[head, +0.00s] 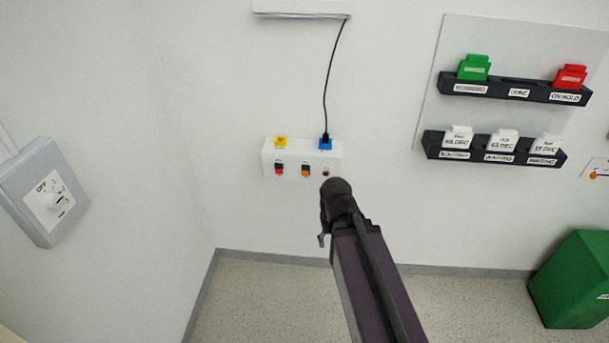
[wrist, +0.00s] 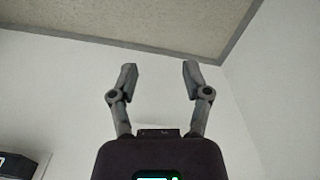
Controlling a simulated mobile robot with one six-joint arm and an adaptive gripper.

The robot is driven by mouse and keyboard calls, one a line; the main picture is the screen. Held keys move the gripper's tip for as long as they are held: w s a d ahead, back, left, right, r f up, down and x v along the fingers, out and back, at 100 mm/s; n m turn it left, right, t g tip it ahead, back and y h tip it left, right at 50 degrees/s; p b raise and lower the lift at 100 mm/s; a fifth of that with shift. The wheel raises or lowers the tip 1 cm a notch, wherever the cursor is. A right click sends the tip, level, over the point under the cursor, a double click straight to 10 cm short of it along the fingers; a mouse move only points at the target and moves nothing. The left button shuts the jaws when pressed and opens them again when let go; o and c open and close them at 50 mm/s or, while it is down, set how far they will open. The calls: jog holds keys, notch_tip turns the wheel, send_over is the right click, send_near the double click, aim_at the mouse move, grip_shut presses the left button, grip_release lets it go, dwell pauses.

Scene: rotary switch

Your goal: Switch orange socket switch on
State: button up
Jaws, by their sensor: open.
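A white socket box (head: 268,158) is on the back wall in the head view. It has a yellow socket (head: 280,142) and a blue socket (head: 325,143) on top, the blue one with a black cable plugged in. On its front are a red switch (head: 279,169), an orange switch (head: 305,170) and a dark round one (head: 326,173). The orange switch's setting is too small to tell. My gripper (wrist: 160,72) is open and empty in the wrist view, its two fingers apart. In the head view my arm ends just below and right of the box, apart from the orange switch in the picture.
A grey rotary switch (head: 50,195) marked OFF is on the left wall. Black card racks (head: 490,149) hang on the right, with a green bin (head: 577,280) below. A white fixture (head: 300,8) is above. Bare wall lies left of the box.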

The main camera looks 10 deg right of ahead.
jog(key=shift+w+f, duration=0.15)
jog(key=shift+f, duration=0.05)
jog(key=c, duration=0.3)
jog(key=shift+w+d+f+n+b, duration=0.15)
jog(key=shift+w+f+n+b, duration=0.15)
jog(key=shift+b, duration=0.1)
grip_shut()
jog(key=w+d+f+n+t+h+b, duration=0.2)
jog(key=w+f+n+t+h+b, duration=0.15)
jog(key=w+n+b, duration=0.4)
jog(key=w+d+f+n+t+h+b, duration=0.2)
jog(key=w+f+n+t+b, duration=0.25)
jog(key=w+n+b, duration=0.35)
jog(key=w+a+f+n+t+b, duration=0.1)
jog(key=w+a+n+t+b, duration=0.3)
jog(key=w+n+b, duration=0.2)
jog(key=w+a+f+n+t+y+b, duration=0.1)
jog(key=w+a+f+n+t+b, duration=0.1)
jog(key=w+n, duration=0.6)
jog(key=shift+a+n+t+b, duration=1)
jog(key=shift+n+b, duration=0.45)
jog(key=shift+b, duration=0.4)
jog(key=shift+w, duration=0.1)
